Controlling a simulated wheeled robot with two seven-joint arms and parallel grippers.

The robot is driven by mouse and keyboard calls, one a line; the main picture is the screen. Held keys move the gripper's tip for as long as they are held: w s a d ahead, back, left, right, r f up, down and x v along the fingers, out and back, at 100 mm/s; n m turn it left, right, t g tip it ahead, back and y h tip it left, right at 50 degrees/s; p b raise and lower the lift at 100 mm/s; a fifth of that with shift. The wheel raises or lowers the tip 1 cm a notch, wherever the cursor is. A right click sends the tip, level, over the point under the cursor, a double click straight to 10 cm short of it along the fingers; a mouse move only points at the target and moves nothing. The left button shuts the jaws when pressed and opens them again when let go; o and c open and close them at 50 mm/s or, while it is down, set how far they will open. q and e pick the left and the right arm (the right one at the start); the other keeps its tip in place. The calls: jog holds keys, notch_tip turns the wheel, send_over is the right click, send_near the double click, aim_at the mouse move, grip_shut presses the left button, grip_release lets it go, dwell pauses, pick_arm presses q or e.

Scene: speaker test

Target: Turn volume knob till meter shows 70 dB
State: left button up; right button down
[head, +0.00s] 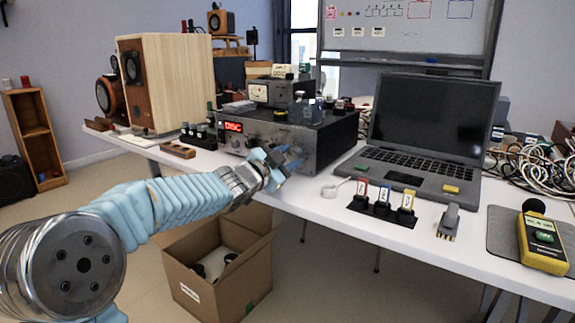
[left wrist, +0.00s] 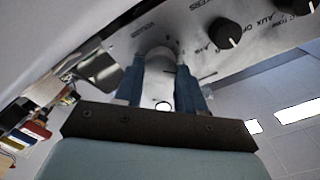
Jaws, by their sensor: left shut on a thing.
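The amplifier (head: 333,136) is a grey box on the table with a red lit display reading DISC (head: 232,127). My left gripper (head: 278,161) is at its front panel. In the left wrist view, its two blue fingers (left wrist: 158,72) are shut on a silvery round volume knob (left wrist: 158,49) beside printed lettering that seems to read VOLUME. The fingers cover much of the knob, and its pointer cannot be made out. The yellow sound meter (head: 541,243) lies on a grey mat at the right; its small screen is too small to read. My right gripper is not in view.
A black knob (left wrist: 225,33) sits near the gripper on the panel. An open laptop (head: 425,130) stands right of the amplifier. Labelled plugs (head: 382,203) and a grey connector (head: 449,222) lie in front. A wooden speaker (head: 180,80) stands left; a cardboard box (head: 218,280) is on the floor.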

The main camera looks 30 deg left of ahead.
pick_arm(q)
jog(key=shift+f+m, duration=0.1)
jog(key=shift+m, duration=0.5)
jog(key=shift+b, duration=0.3)
jog(key=o, duration=1)
jog(key=shift+o, duration=0.2)
jog(key=s+a+p, duration=0.1)
jog(key=s, duration=1.2)
jog(key=shift+s, duration=0.4)
